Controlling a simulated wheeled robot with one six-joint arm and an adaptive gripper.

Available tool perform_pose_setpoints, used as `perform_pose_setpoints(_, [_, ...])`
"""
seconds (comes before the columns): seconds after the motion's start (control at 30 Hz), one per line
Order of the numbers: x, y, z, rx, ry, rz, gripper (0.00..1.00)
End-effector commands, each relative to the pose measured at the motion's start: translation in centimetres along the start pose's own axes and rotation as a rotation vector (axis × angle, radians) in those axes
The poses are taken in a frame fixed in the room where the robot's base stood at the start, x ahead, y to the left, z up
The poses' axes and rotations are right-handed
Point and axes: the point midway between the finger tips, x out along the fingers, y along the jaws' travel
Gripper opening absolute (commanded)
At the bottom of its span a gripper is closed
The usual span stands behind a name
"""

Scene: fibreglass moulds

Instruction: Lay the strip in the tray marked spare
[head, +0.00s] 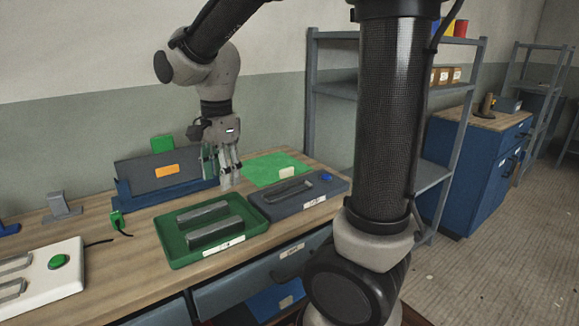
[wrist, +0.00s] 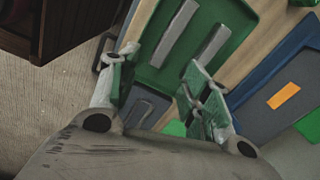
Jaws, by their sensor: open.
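A green tray (head: 178,254) stands at the front of the bench with two grey strips lying side by side in it, a rear strip (head: 203,215) and a front strip (head: 214,232). The tray's white label is too small to read. In the wrist view the rear strip or its twin (wrist: 174,33) and another strip (wrist: 209,47) show in the same tray (wrist: 232,15), beyond my fingertips. My gripper (head: 230,183) is open and empty, pointing down behind the tray. Its two fingers stand apart in the wrist view (wrist: 158,62).
A dark grey block with a recess and blue button (head: 326,177) sits right of the tray. A green mat (head: 262,170) lies behind it. A grey panel in a blue rack (head: 130,199) stands left. A white box with a green button (head: 66,283) is front left.

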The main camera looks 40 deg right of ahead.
Motion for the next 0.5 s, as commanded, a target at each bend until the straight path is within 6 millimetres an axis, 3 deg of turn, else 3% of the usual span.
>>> perform_pose_setpoints(0.1, [-3.1,4.6,-3.3,-0.303,0.019,-0.088,0.48])
perform_pose_setpoints(0.2, [-4.7,8.8,-5.4,-0.600,0.069,-0.149,0.48])
perform_pose_setpoints(0.4, [-5.8,15.6,-7.5,-1.081,0.206,-0.202,0.48])
perform_pose_setpoints(0.5, [-5.7,17.4,-7.8,-1.222,0.255,-0.202,0.48])
